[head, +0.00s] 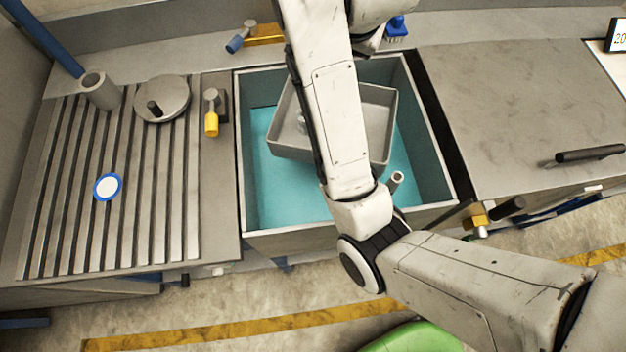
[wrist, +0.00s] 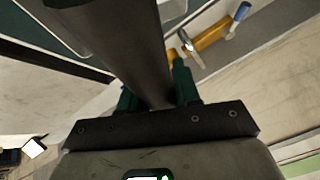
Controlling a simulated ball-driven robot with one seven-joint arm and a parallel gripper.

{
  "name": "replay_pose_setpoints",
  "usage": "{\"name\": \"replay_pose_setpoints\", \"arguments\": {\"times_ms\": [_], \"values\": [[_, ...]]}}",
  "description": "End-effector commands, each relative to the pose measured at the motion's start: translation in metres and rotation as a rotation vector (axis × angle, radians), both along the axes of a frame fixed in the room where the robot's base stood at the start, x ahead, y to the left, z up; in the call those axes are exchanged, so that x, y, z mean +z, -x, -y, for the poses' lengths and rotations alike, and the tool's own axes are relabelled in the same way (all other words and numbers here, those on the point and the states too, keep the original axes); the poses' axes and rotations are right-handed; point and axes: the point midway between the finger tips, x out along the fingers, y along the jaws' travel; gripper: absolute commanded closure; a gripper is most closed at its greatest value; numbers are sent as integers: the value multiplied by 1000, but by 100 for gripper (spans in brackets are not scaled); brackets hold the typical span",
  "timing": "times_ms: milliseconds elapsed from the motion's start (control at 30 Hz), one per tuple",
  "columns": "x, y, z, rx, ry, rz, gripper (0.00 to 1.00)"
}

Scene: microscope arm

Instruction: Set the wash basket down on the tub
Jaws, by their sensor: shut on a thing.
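The wash basket (head: 375,112) is a grey, square-rimmed tray inside the outline of the tub (head: 447,190) in the head view. It is turned a little against the tub's walls, and my arm hides its middle. I cannot tell whether it touches the tub or hangs above it. The tub is a grey rectangular basin with a teal inside. My gripper (wrist: 155,95) shows in the wrist view with its green fingers shut on a dark grey post, seemingly the basket's handle. In the head view my arm hides the fingers.
A ribbed drainboard (head: 60,225) lies left, with a grey cup (head: 98,92), a round lid (head: 172,98) and a blue-rimmed disc (head: 108,187). A yellow-tipped lever (head: 211,120) stands by the tub's left edge. A blue brush (head: 397,28) lies behind. The right counter (head: 510,90) is mostly clear.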

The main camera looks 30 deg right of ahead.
Motion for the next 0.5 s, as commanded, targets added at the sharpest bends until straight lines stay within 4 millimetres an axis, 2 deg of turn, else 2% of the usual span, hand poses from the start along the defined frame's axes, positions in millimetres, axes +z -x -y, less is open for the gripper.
{"name": "replay_pose_setpoints", "arguments": {"times_ms": [233,300,500], "values": [[-37,0,0,0,0,3,100],[-56,0,0,-1,0,2,100],[-95,0,-1,2,0,2,100]]}}
